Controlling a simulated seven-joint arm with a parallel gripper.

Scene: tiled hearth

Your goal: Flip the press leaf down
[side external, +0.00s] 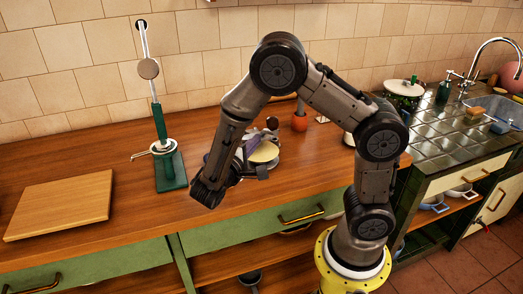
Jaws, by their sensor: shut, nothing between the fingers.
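My gripper (262,172) is shut and empty. It points right, low over the wooden counter, from the wrist bend at the left end of my arm. Just behind it is a low round item with a cream disc (265,152) and a dark knob above. My wrist and fingers partly cover it, so I cannot tell whether it is the press or whether they touch. Left of my gripper and well apart from it stands a green-based device (172,172) with a pale round plate and a tall, nearly upright lever bearing a round disc. I cannot tell which part is the press leaf.
A wooden board (60,205) lies at the left of the counter. A small orange pot (299,122) stands behind my arm. A tiled worktop (440,140) with a sink is at the right. The counter between the board and the green device is clear.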

